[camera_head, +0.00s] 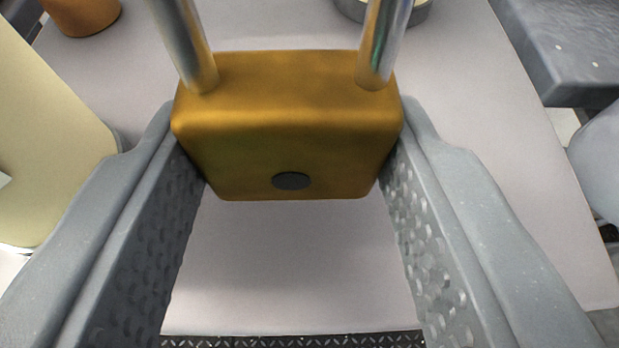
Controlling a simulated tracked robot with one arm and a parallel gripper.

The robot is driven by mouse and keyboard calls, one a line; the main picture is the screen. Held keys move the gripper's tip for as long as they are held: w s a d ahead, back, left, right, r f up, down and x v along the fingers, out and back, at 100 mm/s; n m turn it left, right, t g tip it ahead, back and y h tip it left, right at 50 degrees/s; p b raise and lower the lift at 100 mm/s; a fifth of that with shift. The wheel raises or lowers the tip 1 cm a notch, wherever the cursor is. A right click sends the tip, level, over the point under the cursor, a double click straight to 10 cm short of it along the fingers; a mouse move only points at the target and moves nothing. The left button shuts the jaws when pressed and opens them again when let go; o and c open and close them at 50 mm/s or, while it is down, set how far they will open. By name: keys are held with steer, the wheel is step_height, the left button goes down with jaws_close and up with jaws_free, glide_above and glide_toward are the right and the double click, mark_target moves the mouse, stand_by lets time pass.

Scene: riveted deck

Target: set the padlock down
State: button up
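A brass-coloured padlock (288,125) with a dark round keyhole spot and a shiny metal shackle sits between the two grey fingers of my gripper (289,150). The fingers touch its left and right sides. The shackle's two legs rise out of the top of the picture, so its bend is hidden. Below and around the padlock is a pale grey flat surface (285,270). I cannot tell whether the padlock's underside touches this surface.
An orange-brown round object (82,14) stands at the far left, and a grey-rimmed round item (400,10) at the top. A cream rounded panel (45,140) is at left. A dark grey block (570,45) is at upper right. Bare surface lies right of the padlock.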

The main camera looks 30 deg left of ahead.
steer(key=shift+f, duration=1.15)
steer(key=shift+f, duration=0.15)
steer(key=o, duration=1)
steer(key=shift+s+d+r, duration=0.1)
steer(key=shift+r, duration=0.1)
steer(key=p+v, duration=0.1)
steer(key=v, duration=1)
steer(key=shift+s+d+p, duration=0.25)
steer(key=shift+p, duration=0.05)
steer(key=shift+r, duration=0.1)
